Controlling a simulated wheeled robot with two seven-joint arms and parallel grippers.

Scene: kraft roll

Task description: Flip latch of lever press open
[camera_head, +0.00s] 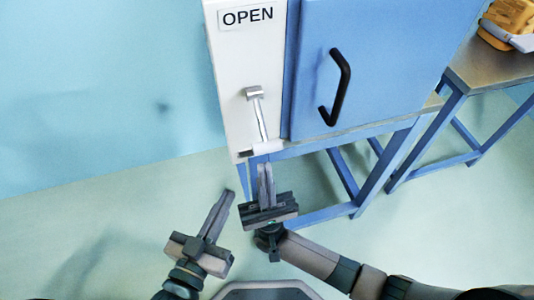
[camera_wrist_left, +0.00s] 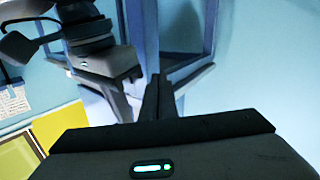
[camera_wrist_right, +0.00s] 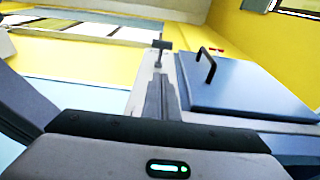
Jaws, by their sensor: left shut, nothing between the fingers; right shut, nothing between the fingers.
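The lever press is a blue box-like body (camera_head: 385,60) with a white side panel (camera_head: 228,65) carrying an OPEN sign (camera_head: 248,17). The latch is a metal lever (camera_head: 260,115) on the white panel, with a pivot block at its top and a pale handle at its lower end. It hangs downward, slightly tilted. The latch also shows in the right wrist view (camera_wrist_right: 159,55). My right gripper (camera_head: 265,168) is shut and empty, just below the handle; I cannot tell if they touch. My left gripper (camera_head: 228,195) is shut and empty, lower and to the left, apart from the press.
A black handle (camera_head: 339,88) stands out from the blue front. The press rests on a blue-legged table (camera_head: 345,172). A second table (camera_head: 478,75) at the right holds a yellow object (camera_head: 510,18). The floor at the left is clear.

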